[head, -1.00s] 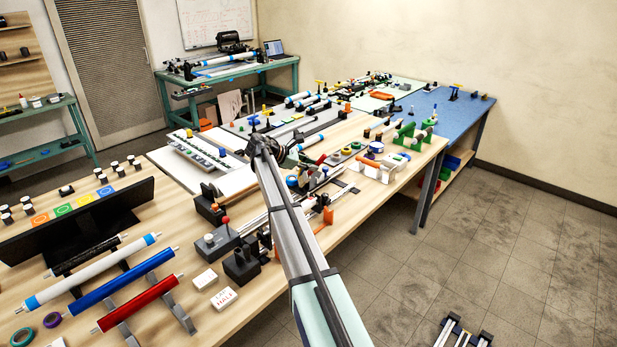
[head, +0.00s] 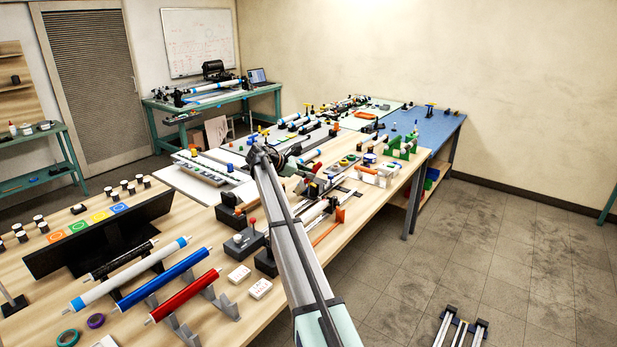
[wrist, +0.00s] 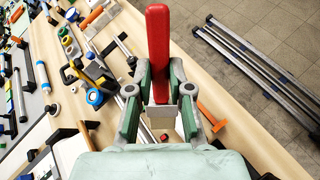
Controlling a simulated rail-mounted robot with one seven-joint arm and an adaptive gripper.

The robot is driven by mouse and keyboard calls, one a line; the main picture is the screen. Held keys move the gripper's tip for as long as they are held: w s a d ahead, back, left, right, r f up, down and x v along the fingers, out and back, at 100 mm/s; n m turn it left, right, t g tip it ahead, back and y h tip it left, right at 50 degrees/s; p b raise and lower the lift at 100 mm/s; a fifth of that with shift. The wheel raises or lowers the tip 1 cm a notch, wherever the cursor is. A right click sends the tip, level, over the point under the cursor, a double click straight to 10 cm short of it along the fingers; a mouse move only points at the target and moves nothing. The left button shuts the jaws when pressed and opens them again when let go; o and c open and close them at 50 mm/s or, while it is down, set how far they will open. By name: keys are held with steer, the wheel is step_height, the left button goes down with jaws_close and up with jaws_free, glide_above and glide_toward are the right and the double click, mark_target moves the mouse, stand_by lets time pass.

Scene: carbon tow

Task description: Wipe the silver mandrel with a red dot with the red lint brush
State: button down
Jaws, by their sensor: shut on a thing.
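The red lint brush (wrist: 158,45) is in my gripper (wrist: 160,85), clamped between the two fingers in the wrist view. Its long red handle points up the picture, and a pale grey block (wrist: 161,116) shows at its lower end. In the head view my gripper (head: 292,172) is above the wooden table, partly hidden by my arm. A silver rod (head: 316,211) lies in a stand to the right of my arm. I cannot make out a red dot on it, so I cannot tell whether it is the marked mandrel.
Blue (head: 163,277) and red (head: 184,296) rollers lie on a rack at the front left. A dark block with a red knob (head: 252,222) stands beside my arm. Tape rolls and small fixtures crowd the table's far part.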

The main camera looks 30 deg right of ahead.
mark_target(307, 182)
steer(key=shift+w+d+f+b, duration=0.15)
steer(key=shift+f+b, duration=0.5)
steer(key=shift+f, duration=0.55)
steer(key=shift+f+b, duration=0.7)
steer(key=shift+f, duration=0.65)
